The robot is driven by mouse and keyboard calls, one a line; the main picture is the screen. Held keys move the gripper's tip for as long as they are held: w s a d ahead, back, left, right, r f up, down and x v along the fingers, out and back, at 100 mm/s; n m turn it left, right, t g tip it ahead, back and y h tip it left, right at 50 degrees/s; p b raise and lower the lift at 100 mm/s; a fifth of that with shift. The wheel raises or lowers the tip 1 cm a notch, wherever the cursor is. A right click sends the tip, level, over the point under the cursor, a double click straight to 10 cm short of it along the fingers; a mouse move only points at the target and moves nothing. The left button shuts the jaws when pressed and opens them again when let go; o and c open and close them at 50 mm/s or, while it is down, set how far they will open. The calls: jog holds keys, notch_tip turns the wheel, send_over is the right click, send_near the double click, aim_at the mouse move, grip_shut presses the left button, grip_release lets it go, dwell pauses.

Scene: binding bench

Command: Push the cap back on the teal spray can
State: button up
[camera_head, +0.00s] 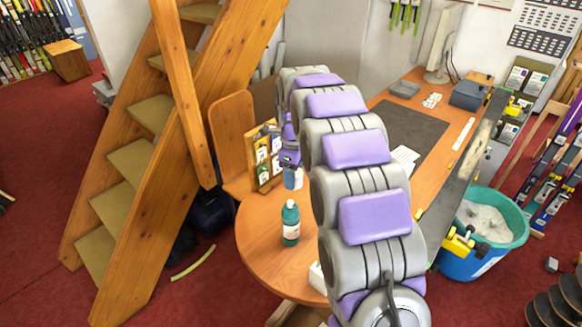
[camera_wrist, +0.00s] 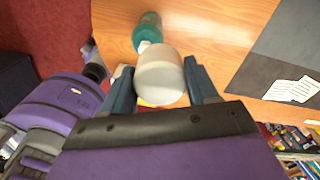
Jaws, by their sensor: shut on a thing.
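The teal spray can (camera_head: 290,224) stands upright on the round end of the wooden table, with a pale label and a grey top. In the wrist view the can (camera_wrist: 148,27) shows beyond the cap, partly covered by it. My gripper (camera_head: 292,172) is up and behind the can in the head view, apart from it. Its two blue fingers are shut on a whitish, rounded cap (camera_wrist: 160,78). The cap also shows in the head view (camera_head: 294,181), small, below the gripper. The inside of the cap is hidden.
A wooden rack with cards (camera_head: 268,158) stands close beside my gripper at the table's left edge. A dark mat (camera_head: 408,132) and white papers (camera_head: 405,158) lie farther back. A teal tub (camera_head: 480,262) stands at right. The tabletop around the can is mostly clear.

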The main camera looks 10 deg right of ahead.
jog(key=shift+s+a+r+p, duration=0.2)
jog(key=shift+s+a+r, duration=0.15)
jog(key=shift+s, duration=0.15)
jog(key=shift+s+a+r+p, duration=0.15)
jog(key=shift+s+a+r, duration=0.05)
jog(key=shift+s+r, duration=0.2)
jog(key=shift+a+f+b, duration=0.3)
jog(key=shift+a+f, duration=0.15)
jog(key=shift+f, duration=0.2)
jog(key=shift+s+d+f+b, duration=0.1)
jog(key=shift+d+f+b, duration=0.1)
jog(key=shift+f, duration=0.3)
jog(key=shift+s+d+f+b, duration=0.1)
jog(key=shift+d+f+b, duration=0.1)
jog(key=shift+f, duration=0.3)
jog(key=shift+w+d+f, duration=0.1)
jog(key=shift+f, duration=1)
jog(key=shift+a+f, duration=0.1)
jog(key=shift+a, duration=0.25)
jog(key=shift+d, duration=0.2)
jog(key=shift+a, duration=0.1)
